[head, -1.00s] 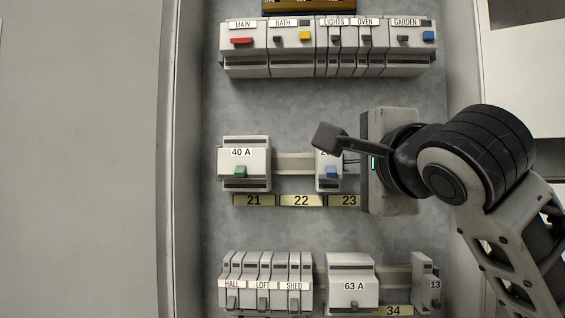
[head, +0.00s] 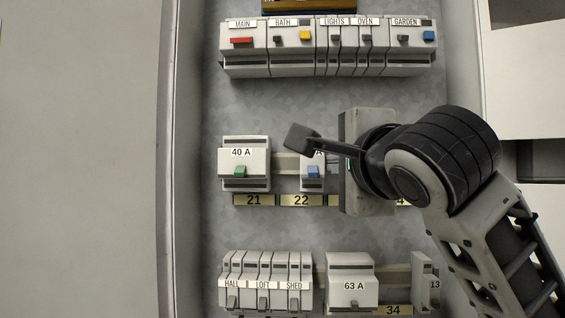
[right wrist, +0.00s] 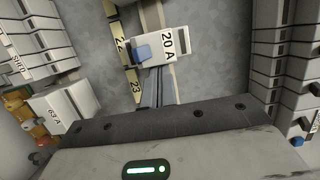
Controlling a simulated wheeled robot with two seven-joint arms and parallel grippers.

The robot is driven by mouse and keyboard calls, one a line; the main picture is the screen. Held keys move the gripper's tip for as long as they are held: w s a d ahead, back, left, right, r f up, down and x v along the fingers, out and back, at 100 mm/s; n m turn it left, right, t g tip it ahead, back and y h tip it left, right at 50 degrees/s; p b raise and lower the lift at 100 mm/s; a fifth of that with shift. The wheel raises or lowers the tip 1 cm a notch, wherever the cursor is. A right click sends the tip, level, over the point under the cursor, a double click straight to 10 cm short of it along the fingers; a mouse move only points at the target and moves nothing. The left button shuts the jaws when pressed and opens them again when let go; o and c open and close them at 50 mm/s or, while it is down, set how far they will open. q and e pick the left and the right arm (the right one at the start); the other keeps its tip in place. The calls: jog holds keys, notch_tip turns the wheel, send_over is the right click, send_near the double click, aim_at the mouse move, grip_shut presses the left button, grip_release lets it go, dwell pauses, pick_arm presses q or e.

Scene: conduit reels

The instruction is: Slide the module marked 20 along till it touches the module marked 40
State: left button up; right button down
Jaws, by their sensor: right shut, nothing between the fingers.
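The module marked 40 A (head: 244,155), white with a green switch, sits on the middle rail at its left part, above label 21. The module marked 20 A (head: 312,184), narrower and white with a blue switch, sits on the same rail to its right; it also shows in the right wrist view (right wrist: 168,47). A stretch of bare rail lies between the two. My right gripper (right wrist: 155,85) is shut and empty, its fingers at the right side of the 20 A module; contact is hard to tell. My right arm hides part of that module in the head view. My left gripper is not in view.
The bare rail (head: 285,164) between the modules is clear. A full row of modules (head: 330,58) runs above. Below are several narrow modules (head: 265,280) and a 63 A module (head: 350,278). Yellow labels 21 and 22 (head: 301,200) lie under the middle rail.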

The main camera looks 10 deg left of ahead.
jog(key=shift+s+a, duration=0.1)
jog(key=shift+a, duration=2.3)
jog(key=shift+d, duration=0.1)
jog(key=shift+d, duration=0.5)
jog(key=s+b, duration=0.1)
jog(key=s, duration=0.2)
jog(key=shift+s, duration=0.2)
send_near(309, 164)
jog(key=shift+w+a+r+b, duration=0.15)
jog(key=shift+a+b, duration=0.3)
jog(key=shift+a, duration=0.6)
